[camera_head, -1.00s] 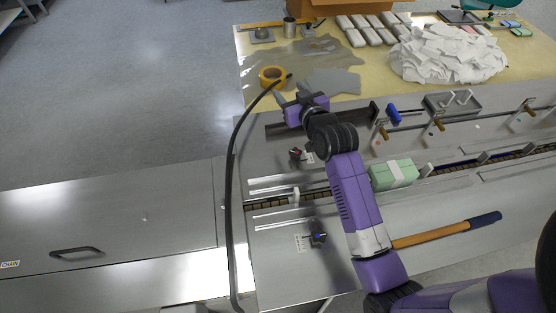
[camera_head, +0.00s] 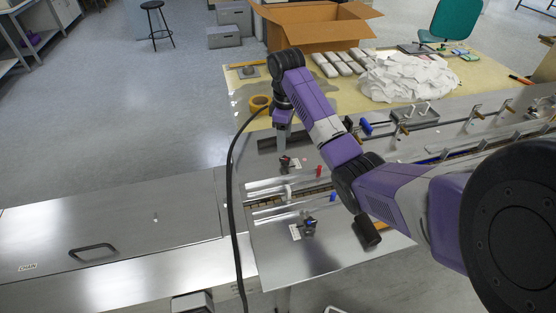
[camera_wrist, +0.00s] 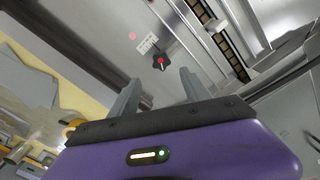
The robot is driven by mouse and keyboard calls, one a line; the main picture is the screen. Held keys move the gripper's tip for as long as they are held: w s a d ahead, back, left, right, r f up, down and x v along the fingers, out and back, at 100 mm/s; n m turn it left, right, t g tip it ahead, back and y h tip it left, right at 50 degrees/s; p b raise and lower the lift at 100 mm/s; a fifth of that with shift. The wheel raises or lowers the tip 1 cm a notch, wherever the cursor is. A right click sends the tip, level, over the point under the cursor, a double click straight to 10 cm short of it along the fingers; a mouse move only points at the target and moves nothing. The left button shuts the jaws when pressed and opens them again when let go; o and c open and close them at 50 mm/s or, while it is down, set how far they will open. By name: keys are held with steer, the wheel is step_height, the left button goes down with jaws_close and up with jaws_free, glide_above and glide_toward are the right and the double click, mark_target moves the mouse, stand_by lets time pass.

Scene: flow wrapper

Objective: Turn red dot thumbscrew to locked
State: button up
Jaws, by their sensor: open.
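The red dot thumbscrew (camera_head: 284,162) is a small dark knob with a red mark on the steel machine deck, beside a small white label (camera_head: 297,164). In the wrist view the thumbscrew (camera_wrist: 160,62) shows its red dot, with the label (camera_wrist: 148,43) to its upper left. My gripper (camera_head: 282,146) points down just above the thumbscrew in the head view. In the wrist view my gripper (camera_wrist: 160,85) is open and empty, with its two fingers on either side of the line to the knob. I cannot tell the exact height gap.
A similar blue-marked thumbscrew (camera_head: 309,224) stands nearer, across the chain channel. A black cable (camera_head: 233,190) arches left of the deck. A tape roll (camera_head: 259,103) and a cardboard box (camera_head: 318,27) are behind. A red peg (camera_head: 319,171) and a blue peg (camera_head: 333,197) stand to the right.

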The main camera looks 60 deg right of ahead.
mark_target(284, 159)
steer(key=shift+s+a+f, duration=0.15)
steer(key=shift+a+f, duration=0.05)
steer(key=shift+f, duration=0.05)
step_height(284, 159, down, 7)
steer(key=shift+f, duration=0.15)
steer(key=shift+c, duration=0.5)
jaws_close()
